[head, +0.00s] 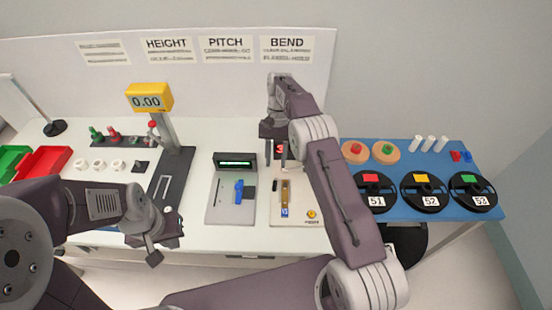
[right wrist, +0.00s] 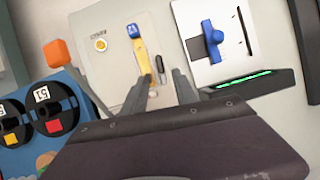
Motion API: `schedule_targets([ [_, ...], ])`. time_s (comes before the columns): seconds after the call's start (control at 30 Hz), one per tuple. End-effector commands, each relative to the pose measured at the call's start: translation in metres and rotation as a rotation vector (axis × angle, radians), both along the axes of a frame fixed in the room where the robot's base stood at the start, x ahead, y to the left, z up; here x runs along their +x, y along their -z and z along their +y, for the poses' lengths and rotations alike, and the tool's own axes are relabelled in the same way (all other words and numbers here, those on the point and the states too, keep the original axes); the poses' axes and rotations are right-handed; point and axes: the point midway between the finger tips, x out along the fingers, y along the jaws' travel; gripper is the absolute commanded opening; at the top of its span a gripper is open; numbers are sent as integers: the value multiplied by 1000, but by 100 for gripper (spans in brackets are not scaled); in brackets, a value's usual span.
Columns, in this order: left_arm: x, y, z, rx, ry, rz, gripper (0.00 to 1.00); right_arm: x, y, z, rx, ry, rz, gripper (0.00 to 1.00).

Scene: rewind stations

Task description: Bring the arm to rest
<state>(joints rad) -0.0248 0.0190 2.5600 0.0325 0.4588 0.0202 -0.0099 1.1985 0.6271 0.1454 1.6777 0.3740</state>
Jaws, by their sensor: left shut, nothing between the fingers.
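My left gripper (head: 154,246) is shut and empty, low in front of the white table's front edge. My right gripper (head: 281,152) is over the back of the bend station (head: 312,190). In the right wrist view, the fingers of my right gripper (right wrist: 126,70) stand wide apart with nothing held between them. A yellow piece with a blue end (head: 285,197) lies on the bend station; it also shows beyond the fingers in the right wrist view (right wrist: 142,58).
The pitch station with its blue part (head: 239,190) stands left of the bend station. The height gauge (head: 174,175) is further left, near red and green bins (head: 40,163). A blue table (head: 408,155) with black reels (head: 423,192) is at the right.

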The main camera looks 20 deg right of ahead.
Motion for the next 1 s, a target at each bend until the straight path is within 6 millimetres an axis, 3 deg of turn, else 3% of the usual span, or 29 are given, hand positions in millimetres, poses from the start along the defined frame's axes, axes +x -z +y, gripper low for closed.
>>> schedule_targets([
  [0.67,0,-1,0,0,0,0,0,4,-12,-1,0,-1,-10,35],
  [0.77,0,-1,0,0,0,0,0,13,-39,0,0,-2,-68,35],
  [0.83,0,-1,0,0,0,0,0,15,-72,0,1,-4,-116,35],
  [0.9,0,-1,0,0,0,0,0,2,-102,0,-2,-6,-123,35],
  [1.0,0,-1,0,0,0,0,0,-21,-128,-1,-11,-5,-133,35],
])
